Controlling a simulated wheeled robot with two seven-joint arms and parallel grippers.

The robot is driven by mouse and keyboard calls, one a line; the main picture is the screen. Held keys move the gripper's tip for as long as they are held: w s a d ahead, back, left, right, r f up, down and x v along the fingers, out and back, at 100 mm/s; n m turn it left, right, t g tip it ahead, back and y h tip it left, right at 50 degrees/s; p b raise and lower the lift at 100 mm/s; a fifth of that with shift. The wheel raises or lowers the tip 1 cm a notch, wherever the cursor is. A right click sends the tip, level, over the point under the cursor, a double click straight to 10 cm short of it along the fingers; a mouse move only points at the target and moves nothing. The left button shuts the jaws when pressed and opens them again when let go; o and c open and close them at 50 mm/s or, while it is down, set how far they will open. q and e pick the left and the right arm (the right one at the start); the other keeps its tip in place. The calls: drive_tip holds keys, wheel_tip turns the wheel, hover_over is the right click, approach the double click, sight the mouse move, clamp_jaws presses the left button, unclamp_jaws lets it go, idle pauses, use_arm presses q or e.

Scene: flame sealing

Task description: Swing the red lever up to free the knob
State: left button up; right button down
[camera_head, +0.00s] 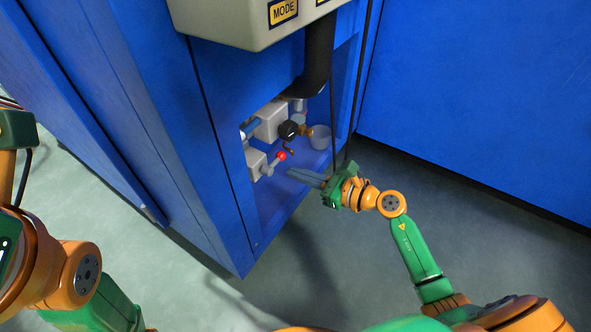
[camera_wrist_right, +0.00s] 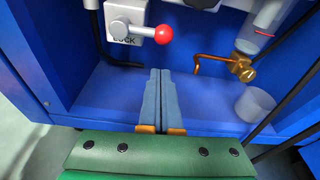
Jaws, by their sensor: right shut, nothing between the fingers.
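The red-tipped lever (camera_wrist_right: 163,35) has a grey metal arm and a red ball end, and sticks out to the right from a grey block (camera_wrist_right: 118,12) marked LOCK. In the head view the red ball (camera_head: 281,156) shows inside the blue cabinet recess. A dark round knob (camera_head: 288,130) sits above and right of it, by a brass fitting. My right gripper (camera_head: 292,172) is shut and empty, just below the red ball. In the right wrist view its fingers (camera_wrist_right: 160,75) point toward the lever, apart from it. My left gripper is not in view.
A bent copper tube with a brass fitting (camera_wrist_right: 240,68) is to the right of my fingers. Recess side walls and a hanging black cable (camera_head: 333,110) are close by. Open floor lies in front.

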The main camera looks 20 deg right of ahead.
drive_tip(key=shift+w+a+r, duration=0.15)
drive_tip(key=shift+r, duration=0.4)
drive_tip(key=shift+w+a+r, duration=0.15)
drive_tip(key=shift+r, duration=0.35)
